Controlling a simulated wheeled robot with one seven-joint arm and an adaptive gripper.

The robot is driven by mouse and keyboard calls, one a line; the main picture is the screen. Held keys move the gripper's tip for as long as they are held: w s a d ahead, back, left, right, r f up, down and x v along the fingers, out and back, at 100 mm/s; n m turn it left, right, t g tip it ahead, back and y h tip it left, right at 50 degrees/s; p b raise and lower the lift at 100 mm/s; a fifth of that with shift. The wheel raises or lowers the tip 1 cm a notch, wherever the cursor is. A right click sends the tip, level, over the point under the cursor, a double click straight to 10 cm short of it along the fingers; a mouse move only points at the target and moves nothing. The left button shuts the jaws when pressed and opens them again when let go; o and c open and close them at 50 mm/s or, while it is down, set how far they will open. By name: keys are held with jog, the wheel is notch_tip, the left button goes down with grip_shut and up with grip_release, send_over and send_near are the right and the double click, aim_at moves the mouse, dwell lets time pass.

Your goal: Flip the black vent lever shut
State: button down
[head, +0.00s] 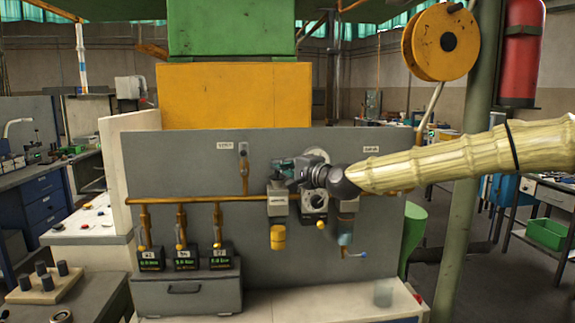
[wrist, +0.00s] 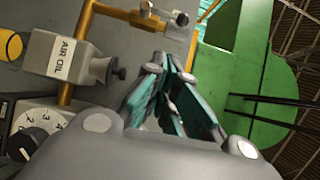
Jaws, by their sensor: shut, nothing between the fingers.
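A small valve (head: 243,150) sits on a grey panel (head: 190,160) at the top of a short brass pipe, under a small white label. My gripper and arm hide part of the panel's right side.
An AIR OIL box (wrist: 68,65) and a numbered dial with a black knob (wrist: 28,142) are close to my gripper. A brass pipe (head: 165,200) crosses the panel above several black gauge blocks (head: 185,260). A green post (head: 465,180) stands at right.

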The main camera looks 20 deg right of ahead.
aim_at(244, 162)
jog(key=w+a+p, duration=0.2)
jog(key=w+a, duration=0.3)
jog(key=w, duration=0.2)
dwell(0.4)
jog(key=shift+a, duration=0.15)
jog(key=shift+w+a+p, duration=0.1)
jog(key=shift+w+p, duration=0.05)
jog(key=shift+p, duration=0.15)
